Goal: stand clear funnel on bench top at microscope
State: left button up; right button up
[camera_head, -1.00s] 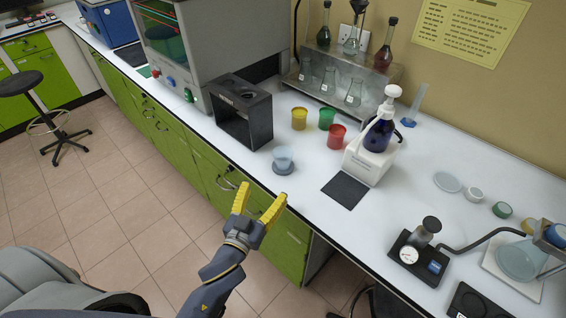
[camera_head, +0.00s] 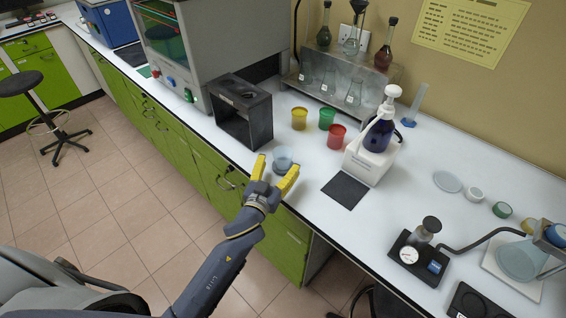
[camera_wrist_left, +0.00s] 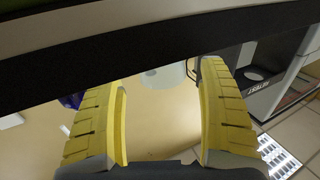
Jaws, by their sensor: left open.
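A small pale translucent piece, which looks like the clear funnel (camera_head: 283,157), stands on the bench top (camera_head: 310,180) near its front edge. My left gripper (camera_head: 276,169) is open and empty in front of it at the edge, and its fingers partly overlap the funnel in the head view. In the left wrist view the open yellow fingers (camera_wrist_left: 163,110) flank a pale rounded shape, probably the funnel (camera_wrist_left: 172,76), beyond the dark bench edge (camera_wrist_left: 150,60). I cannot make out a microscope for sure. My right gripper is not in view.
A black open box-like holder (camera_head: 243,112) stands left of the funnel. Yellow (camera_head: 299,119), green (camera_head: 327,119) and red (camera_head: 337,136) cups stand behind. A pump bottle (camera_head: 378,135) on a white base and a dark mat (camera_head: 345,190) are to the right.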

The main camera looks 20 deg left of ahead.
aim_at(280, 163)
pick_arm(q)
jog(key=shift+w, duration=2.25)
jog(key=shift+c, duration=0.4)
jog(key=c, duration=1.2)
jog(key=shift+r, duration=0.15)
jog(key=shift+r, duration=0.45)
jog(key=shift+s+r, duration=0.15)
jog(key=shift+s, duration=0.15)
jog(key=s+a, duration=0.1)
jog(key=s, duration=1.6)
jog(key=shift+n+y, duration=0.4)
jog(key=shift+y, duration=0.2)
jog(key=shift+w+a+r, duration=0.2)
jog(key=shift+r, duration=0.65)
jog(key=shift+w+a+r, duration=0.2)
jog(key=shift+a+r, duration=0.05)
jog(key=shift+r, duration=0.6)
jog(key=shift+w+a+r, duration=0.2)
jog(key=shift+r, duration=0.65)
